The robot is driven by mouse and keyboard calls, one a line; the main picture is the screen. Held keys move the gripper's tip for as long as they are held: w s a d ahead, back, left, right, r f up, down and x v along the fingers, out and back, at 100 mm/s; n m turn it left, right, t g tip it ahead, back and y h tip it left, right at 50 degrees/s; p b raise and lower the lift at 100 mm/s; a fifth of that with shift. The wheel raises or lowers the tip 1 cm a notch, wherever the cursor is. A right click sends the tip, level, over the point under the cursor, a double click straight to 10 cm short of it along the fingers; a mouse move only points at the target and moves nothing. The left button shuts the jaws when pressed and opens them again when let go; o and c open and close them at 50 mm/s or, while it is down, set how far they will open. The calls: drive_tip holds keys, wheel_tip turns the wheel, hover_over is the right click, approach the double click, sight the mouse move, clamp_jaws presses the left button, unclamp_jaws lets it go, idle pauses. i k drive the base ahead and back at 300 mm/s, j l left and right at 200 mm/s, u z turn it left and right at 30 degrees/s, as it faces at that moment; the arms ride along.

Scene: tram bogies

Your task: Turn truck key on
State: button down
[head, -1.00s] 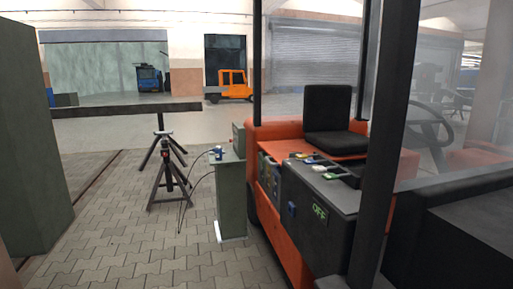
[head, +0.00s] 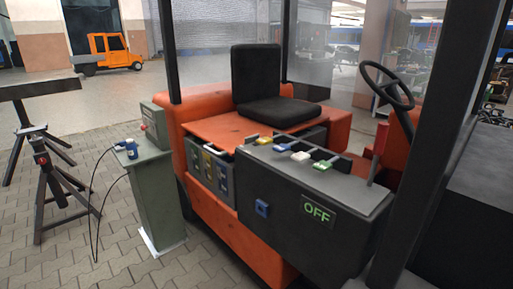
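The orange truck (head: 245,241) stands at the centre right of the head view, with a black seat and a dark grey box on its near side. A small blue part (head: 262,208) is on the front face of that box; it may be the key, but it is too small to tell. A green "OFF" label (head: 318,211) is to its right on the same face. Several coloured handles, including a green one (head: 324,164), are on top of the box. My gripper is not in view.
A grey-green pedestal (head: 157,200) with a blue plug-like item (head: 131,148) and a cable stands left of the truck. A black trestle (head: 52,185) is at the far left. A dark post (head: 430,140) crosses the right side. Paved floor is free at lower left.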

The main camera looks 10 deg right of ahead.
sight(252, 139)
drive_tip(key=i+l, duration=0.1)
drive_tip(key=i, duration=0.5)
drive_tip(key=i+j+u, duration=0.1)
drive_tip(key=i+j, duration=0.65)
drive_tip(key=i, duration=0.2)
drive_tip(key=i+j+u, duration=0.15)
drive_tip(key=i+j, duration=0.55)
drive_tip(key=i, duration=0.25)
drive_tip(key=j+u, duration=0.05)
